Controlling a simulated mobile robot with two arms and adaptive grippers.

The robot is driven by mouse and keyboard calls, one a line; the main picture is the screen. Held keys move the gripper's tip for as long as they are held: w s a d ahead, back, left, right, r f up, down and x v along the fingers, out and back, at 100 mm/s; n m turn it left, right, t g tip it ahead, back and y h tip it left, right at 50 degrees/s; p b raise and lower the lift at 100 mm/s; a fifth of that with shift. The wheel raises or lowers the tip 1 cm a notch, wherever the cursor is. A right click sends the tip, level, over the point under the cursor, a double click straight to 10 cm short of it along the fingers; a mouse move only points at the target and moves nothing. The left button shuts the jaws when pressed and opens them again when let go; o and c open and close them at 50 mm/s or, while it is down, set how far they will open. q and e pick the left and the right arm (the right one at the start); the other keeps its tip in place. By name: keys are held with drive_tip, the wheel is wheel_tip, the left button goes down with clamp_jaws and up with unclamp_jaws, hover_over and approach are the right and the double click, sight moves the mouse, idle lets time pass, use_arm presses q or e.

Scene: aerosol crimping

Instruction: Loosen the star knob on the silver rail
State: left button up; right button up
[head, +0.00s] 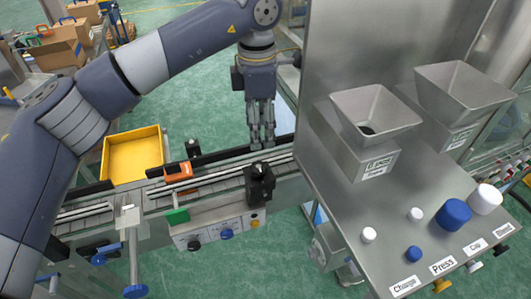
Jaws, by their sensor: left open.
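The silver rail (215,178) runs along the conveyor from the lower left toward the steel machine. A black knob-topped clamp (259,184) stands at the rail's near side. A smaller black knob-like part (192,148) sits at the far side, behind an orange block (178,171). I cannot tell from their shapes which one is the star knob. My left gripper (262,146) points down over the far side of the conveyor, above and behind the black clamp in the picture. Its fingers are open, with nothing visible between them. My right gripper is not in view.
A yellow tray (133,160) lies left, behind the conveyor. A control box (218,229) with coloured knobs hangs at the front. The steel machine (330,90) with two hoppers closes off the right side. A blue-ended crank (135,291) sticks out at the lower left.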

sight(260, 166)
use_arm(q)
wheel_tip(260, 166, down, 10)
drive_tip(key=p, duration=0.3)
drive_tip(key=shift+s+r+p, duration=0.1)
drive_tip(key=shift+r+p, duration=0.05)
drive_tip(key=shift+p, duration=0.25)
drive_tip(key=shift+f, duration=0.45)
drive_tip(key=shift+c, duration=0.4)
drive_tip(key=c, duration=1)
